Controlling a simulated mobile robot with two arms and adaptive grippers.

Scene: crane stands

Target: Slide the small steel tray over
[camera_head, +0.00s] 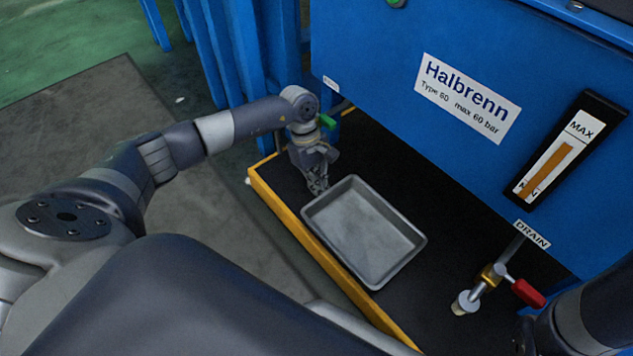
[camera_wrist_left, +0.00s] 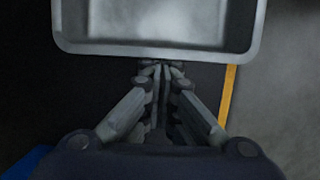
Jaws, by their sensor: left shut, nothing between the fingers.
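The small steel tray (camera_head: 365,232) is a shallow, empty rectangular pan lying flat on a dark platform with a yellow edge. My left gripper (camera_head: 318,188) is shut and empty, pointing down at the tray's far left end. In the left wrist view the closed fingertips (camera_wrist_left: 160,68) are right at the outside of the rim of the tray (camera_wrist_left: 160,48). I cannot tell whether they touch it. Part of my right arm shows at the lower right in the head view, but its gripper is out of view.
A blue Halbrenn tank (camera_head: 400,55) with a level gauge (camera_head: 568,150) stands behind the platform (camera_head: 450,235). A drain valve with a red handle (camera_head: 527,292) sticks out right of the tray, with dark platform between them. A yellow edge (camera_head: 290,222) borders the platform.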

